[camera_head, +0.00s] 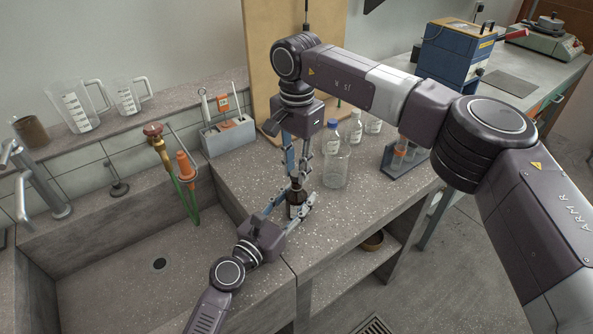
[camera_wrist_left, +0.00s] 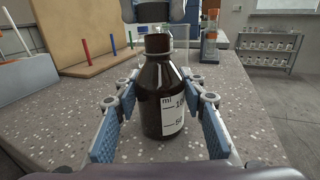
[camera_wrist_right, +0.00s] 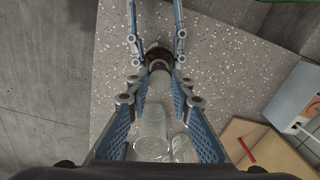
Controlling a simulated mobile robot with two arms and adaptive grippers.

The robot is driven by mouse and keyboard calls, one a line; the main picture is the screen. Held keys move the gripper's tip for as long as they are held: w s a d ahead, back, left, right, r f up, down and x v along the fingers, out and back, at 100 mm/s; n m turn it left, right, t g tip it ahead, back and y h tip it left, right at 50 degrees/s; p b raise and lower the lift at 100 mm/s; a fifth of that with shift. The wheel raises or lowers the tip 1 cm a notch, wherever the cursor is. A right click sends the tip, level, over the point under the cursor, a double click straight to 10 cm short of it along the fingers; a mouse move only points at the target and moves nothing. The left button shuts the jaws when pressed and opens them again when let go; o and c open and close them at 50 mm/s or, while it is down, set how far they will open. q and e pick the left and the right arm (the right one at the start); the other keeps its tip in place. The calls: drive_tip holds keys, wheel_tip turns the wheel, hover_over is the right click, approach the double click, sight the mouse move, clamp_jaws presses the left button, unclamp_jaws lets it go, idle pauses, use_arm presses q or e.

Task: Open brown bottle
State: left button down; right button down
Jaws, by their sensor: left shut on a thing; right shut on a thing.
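The brown bottle (camera_wrist_left: 160,95) with a white scale label stands upright at the bench's front edge; it also shows in the head view (camera_head: 296,196). My left gripper (camera_head: 297,205) is shut around its body from the front, one finger on each side. Its bare brown neck shows in the left wrist view. My right gripper (camera_head: 297,177) points down over the bottle and is shut on a small dark thing, seemingly the cap (camera_wrist_left: 152,11), just above the neck. In the right wrist view my right gripper (camera_wrist_right: 158,72) lines up over the bottle (camera_wrist_right: 157,54).
The sink (camera_head: 130,255) lies left, and a wooden board (camera_head: 262,60) leans at the back.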

sight(296, 173)
drive_tip(key=shift+r, duration=0.2)
drive_tip(key=shift+r, duration=1.9)
use_arm(q)
drive_tip(key=c, duration=1.2)
unclamp_jaws()
drive_tip(key=shift+o, duration=0.2)
drive_tip(key=shift+s, duration=0.1)
